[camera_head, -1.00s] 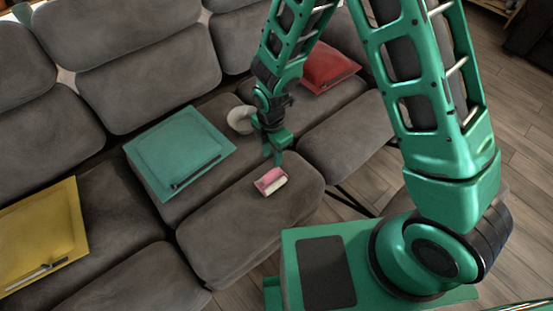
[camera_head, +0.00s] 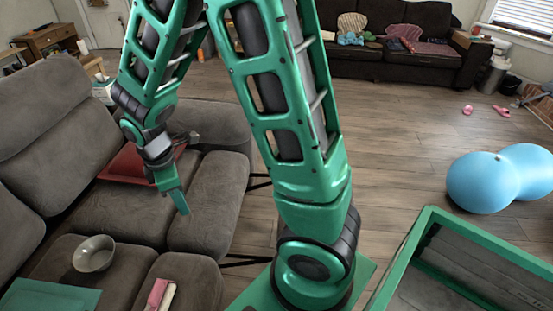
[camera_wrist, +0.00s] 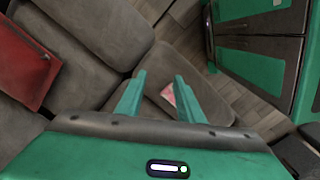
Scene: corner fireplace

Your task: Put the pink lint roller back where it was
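The pink lint roller (camera_head: 159,295), with a pale roll, lies on the grey sofa seat at the bottom of the head view, partly cut off by the frame edge. A small part of it shows in the wrist view (camera_wrist: 168,95), between and beyond my fingers. My gripper (camera_head: 182,208) is raised above the sofa, apart from the roller. In the wrist view my gripper (camera_wrist: 160,76) has its two fingers spread with nothing between them.
A blue peanut ball (camera_head: 482,183) and a green-rimmed box (camera_head: 432,216) stand right. The middle floor is open.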

